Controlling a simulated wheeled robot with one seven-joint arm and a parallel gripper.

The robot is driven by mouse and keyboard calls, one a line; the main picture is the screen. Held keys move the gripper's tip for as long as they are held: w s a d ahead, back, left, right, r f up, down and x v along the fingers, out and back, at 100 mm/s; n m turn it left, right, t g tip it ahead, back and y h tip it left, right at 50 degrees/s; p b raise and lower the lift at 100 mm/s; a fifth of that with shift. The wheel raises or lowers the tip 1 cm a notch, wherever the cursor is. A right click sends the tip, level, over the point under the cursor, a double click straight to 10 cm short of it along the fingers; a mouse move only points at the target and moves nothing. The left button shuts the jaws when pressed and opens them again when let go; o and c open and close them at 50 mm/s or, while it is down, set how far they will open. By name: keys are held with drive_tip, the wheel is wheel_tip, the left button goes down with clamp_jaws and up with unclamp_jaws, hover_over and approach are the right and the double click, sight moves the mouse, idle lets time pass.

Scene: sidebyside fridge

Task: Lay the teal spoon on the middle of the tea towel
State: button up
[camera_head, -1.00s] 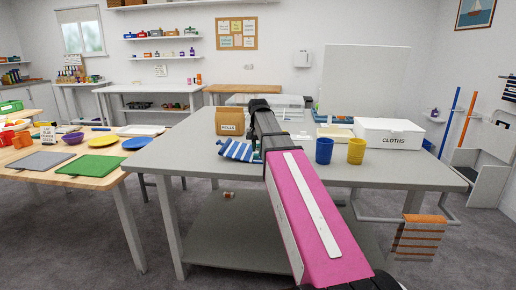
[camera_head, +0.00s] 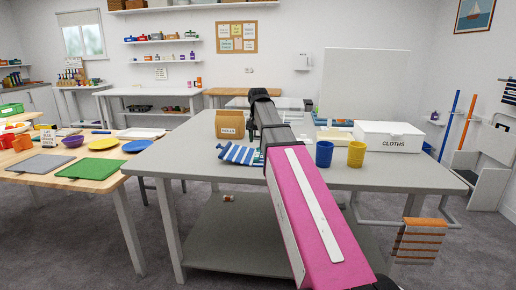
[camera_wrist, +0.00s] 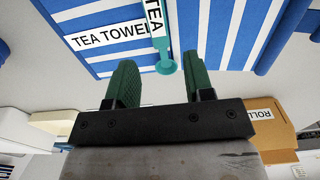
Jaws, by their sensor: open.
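The tea towel (camera_head: 240,154) has blue and white stripes and lies on the grey table, just left of my arm. In the wrist view the towel (camera_wrist: 215,35) fills the top, with a white "TEA TOWEL" label. The teal spoon (camera_wrist: 161,43) shows there over the towel, its rounded end toward my gripper and a white label reading "TEA" along it. It overlaps the towel's label; its far end is cut off. My gripper (camera_wrist: 160,60) is open, its green fingers on either side of the spoon's near end and apart from it. In the head view my arm hides the gripper and spoon.
A brown "ROLLS" bag (camera_head: 229,124) stands behind the towel. The grey table (camera_head: 190,160) is bare left of the towel.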

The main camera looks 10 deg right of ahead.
sight(258, 152)
wheel_tip(258, 152, up, 6)
drive_tip(key=shift+r, duration=0.15)
